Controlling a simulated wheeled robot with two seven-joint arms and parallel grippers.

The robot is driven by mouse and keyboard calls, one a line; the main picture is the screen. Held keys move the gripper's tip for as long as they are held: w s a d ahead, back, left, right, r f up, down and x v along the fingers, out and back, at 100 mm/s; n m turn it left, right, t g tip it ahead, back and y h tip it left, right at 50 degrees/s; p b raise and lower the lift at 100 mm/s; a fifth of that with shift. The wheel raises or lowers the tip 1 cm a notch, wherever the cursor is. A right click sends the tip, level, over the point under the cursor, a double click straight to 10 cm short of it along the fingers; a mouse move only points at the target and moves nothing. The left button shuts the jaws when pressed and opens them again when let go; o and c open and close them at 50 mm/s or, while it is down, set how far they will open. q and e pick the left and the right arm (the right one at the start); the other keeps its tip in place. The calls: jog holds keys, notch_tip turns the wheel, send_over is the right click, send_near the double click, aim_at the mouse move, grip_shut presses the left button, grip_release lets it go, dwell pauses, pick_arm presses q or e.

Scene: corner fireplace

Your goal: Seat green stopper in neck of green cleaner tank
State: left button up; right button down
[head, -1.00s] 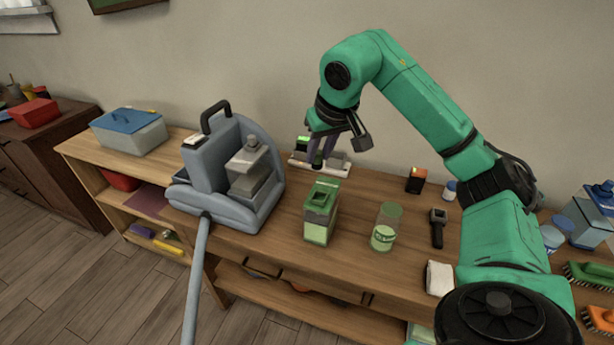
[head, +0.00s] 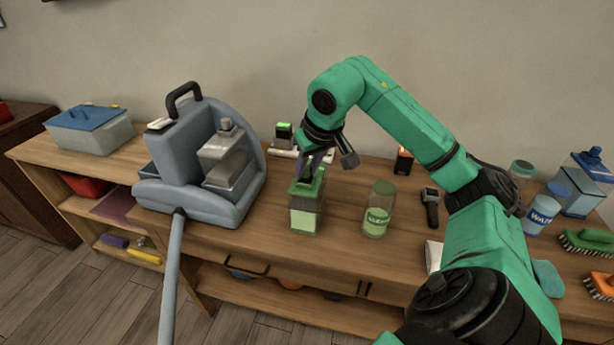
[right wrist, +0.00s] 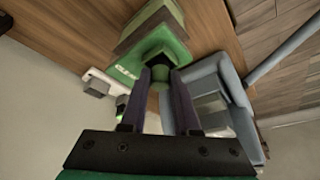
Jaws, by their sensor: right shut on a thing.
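The green cleaner tank (head: 304,218) stands upright on the wooden bench, with a darker green top and pale green lower part. My right gripper (head: 312,165) is at the tank's top, pointing down. In the right wrist view its fingers (right wrist: 162,85) are shut on the small green stopper (right wrist: 160,75). The stopper lies in line with the dark neck opening of the tank (right wrist: 140,62). I cannot tell whether the stopper is inside the neck or just above it. The fingers hide the neck in the head view. My left gripper is not in view.
A grey-blue cleaning machine (head: 190,170) with a hose stands left of the tank. A green-lidded jar (head: 379,215) stands close on the right. A white stand (head: 285,152) is behind. A black handheld tool (head: 430,208) and brushes (head: 588,243) lie farther right.

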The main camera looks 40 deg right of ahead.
jog(key=shift+f, duration=0.4)
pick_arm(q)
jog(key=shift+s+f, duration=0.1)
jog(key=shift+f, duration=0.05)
pick_arm(e)
jog(key=shift+f, duration=0.2)
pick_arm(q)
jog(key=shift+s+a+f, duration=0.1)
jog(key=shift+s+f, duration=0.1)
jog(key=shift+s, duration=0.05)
pick_arm(e)
jog(key=c, duration=0.6)
grip_release()
jog(key=shift+c, duration=0.2)
jog(key=shift+r, duration=0.45)
pick_arm(q)
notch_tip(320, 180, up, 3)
jog(key=p, duration=0.3)
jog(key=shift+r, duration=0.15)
pick_arm(e)
jog(key=v, duration=1.1)
jog(key=shift+r, duration=0.3)
